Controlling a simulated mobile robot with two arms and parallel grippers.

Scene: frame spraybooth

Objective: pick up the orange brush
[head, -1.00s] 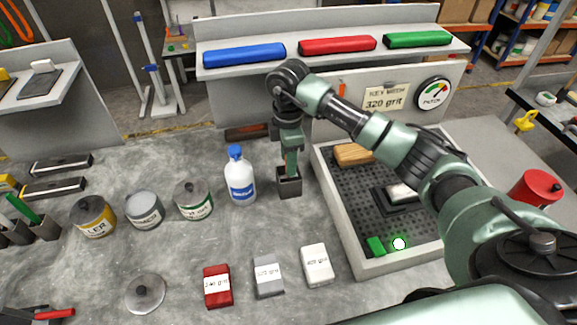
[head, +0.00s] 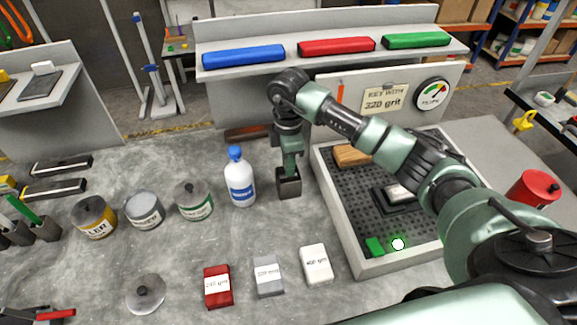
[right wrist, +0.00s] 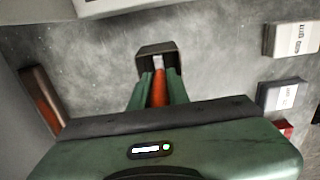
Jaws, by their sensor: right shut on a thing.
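The orange brush (right wrist: 159,92) stands in a dark grey square holder (head: 289,187), which also shows in the right wrist view (right wrist: 170,52). Its orange handle is between the two green fingers of my right gripper (right wrist: 158,85). A pale part of the brush shows further down in the holder, and its lower end is hidden. My right gripper (head: 290,160) points down just above the holder in the head view, shut on the handle. In the head view its fingers hide the brush. My left gripper is not in view.
A white bottle with a blue cap (head: 240,178) stands close left of the holder. A grey-rimmed tray (head: 345,225) is close on the right. Cans (head: 194,200) stand further left, and grit blocks (head: 316,264) lie in front. A shelf (head: 330,57) is behind.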

